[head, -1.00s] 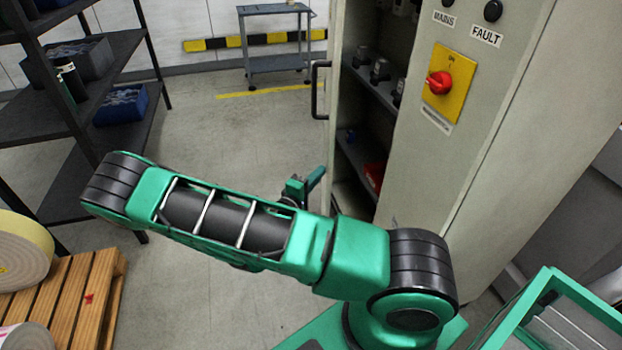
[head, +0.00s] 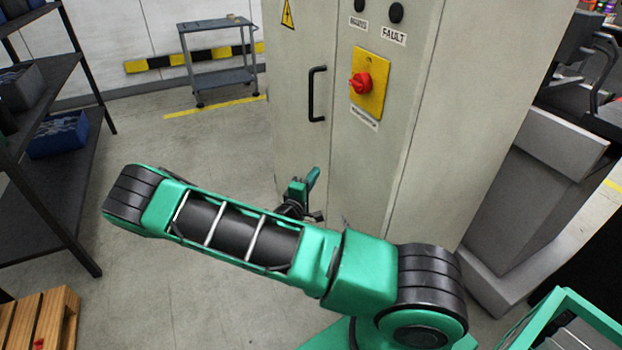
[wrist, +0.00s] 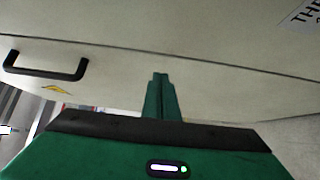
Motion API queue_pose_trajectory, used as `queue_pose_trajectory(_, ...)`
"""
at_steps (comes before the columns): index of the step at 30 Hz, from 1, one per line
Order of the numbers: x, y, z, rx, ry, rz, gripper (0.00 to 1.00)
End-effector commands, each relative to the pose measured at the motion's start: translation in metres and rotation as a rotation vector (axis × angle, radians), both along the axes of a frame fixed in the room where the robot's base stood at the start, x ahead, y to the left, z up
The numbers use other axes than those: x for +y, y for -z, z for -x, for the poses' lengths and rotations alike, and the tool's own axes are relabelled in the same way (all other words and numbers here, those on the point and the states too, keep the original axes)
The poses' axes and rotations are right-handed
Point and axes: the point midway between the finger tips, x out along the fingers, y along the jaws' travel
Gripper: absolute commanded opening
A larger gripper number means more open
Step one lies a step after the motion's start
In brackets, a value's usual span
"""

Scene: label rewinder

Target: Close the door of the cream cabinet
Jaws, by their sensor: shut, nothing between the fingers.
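The cream cabinet (head: 450,120) stands right of centre in the head view. Its door (head: 290,150), with a black bar handle (head: 317,94) and a yellow warning triangle, now lies about in line with the front panel, and no opening shows. In the wrist view the door (wrist: 120,70) fills much of the picture, with the handle (wrist: 45,66) at left and a thin dark seam along the panel. My gripper (head: 306,184) is in front of the door's lower part, below the handle. Its fingers (wrist: 160,85) are together and empty, close to the door; contact cannot be told.
A red switch on a yellow plate (head: 369,84) sits on the fixed panel. A dark shelf rack (head: 60,200) stands at left, a grey trolley (head: 218,50) at the back. A wooden pallet (head: 40,318) is at lower left. Floor between rack and cabinet is clear.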

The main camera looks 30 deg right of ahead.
Motion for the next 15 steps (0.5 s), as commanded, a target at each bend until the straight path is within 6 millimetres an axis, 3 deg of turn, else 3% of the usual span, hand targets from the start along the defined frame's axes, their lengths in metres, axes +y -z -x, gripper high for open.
queue_pose_trajectory(11, 0.012, 0.000, -0.003, -0.001, -0.011, -0.001, 0.00)
queue_pose_trajectory(15, 0.026, 0.001, -0.004, -0.001, -0.008, -0.003, 0.00)
